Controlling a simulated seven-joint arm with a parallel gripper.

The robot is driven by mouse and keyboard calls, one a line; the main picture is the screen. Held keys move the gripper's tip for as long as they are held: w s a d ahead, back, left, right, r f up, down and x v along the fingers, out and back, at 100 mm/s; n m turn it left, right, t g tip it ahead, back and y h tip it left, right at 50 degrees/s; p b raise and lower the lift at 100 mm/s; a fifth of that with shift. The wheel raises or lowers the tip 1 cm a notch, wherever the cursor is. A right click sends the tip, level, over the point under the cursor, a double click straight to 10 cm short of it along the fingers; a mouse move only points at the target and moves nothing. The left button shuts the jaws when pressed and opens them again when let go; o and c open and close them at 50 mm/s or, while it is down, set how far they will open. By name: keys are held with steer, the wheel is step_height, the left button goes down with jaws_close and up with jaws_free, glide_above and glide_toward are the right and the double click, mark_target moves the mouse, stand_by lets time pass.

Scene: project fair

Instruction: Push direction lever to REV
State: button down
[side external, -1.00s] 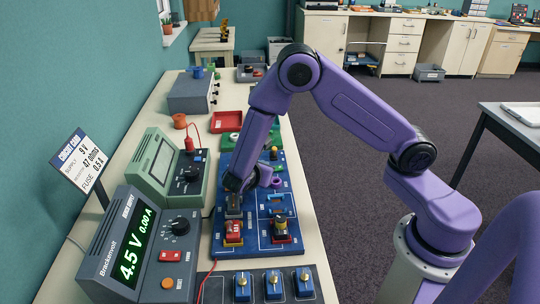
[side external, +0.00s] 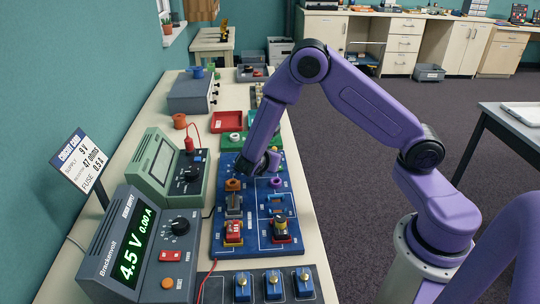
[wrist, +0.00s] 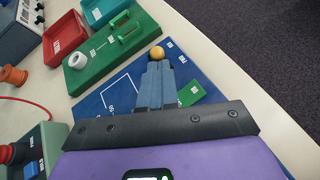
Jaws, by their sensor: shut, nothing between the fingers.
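A round yellow knob (wrist: 157,53), which looks like the direction lever's top, stands at the far edge of the blue board (wrist: 88,104) in the wrist view. My gripper (wrist: 156,68) is shut and empty, its fingertips just short of the knob in the picture. Contact cannot be told. The lever's shaft is hidden, and the small labels beside it are too small to read.
On the board are an orange ring part (side external: 233,184), a red switch (side external: 233,230) and a yellow-topped part (side external: 280,226). A green board (wrist: 92,72) and red tray (wrist: 66,38) lie beyond. The power supply (side external: 135,250) and green meter (side external: 165,172) stand left.

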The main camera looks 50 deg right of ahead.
steer(key=shift+w+d+r+g+y, duration=0.25)
steer(key=shift+r+g+y, duration=0.2)
steer(key=shift+y, duration=0.25)
steer(key=shift+w+d+r+g+y, duration=0.2)
steer(key=shift+d+g+y, duration=0.05)
steer(key=shift+g+y, duration=0.3)
steer(key=shift+w+d+r+n+g+y, duration=0.2)
steer(key=shift+w+d+n+g+y, duration=0.15)
steer(key=shift+g+y, duration=0.25)
steer(key=shift+w+d+r+n+g+y, duration=0.2)
steer(key=shift+w+d+n+g+y, duration=0.1)
steer(key=shift+g+y, duration=0.25)
steer(key=shift+r, duration=0.1)
steer(key=shift+r, duration=0.7)
steer(key=shift+a, duration=0.15)
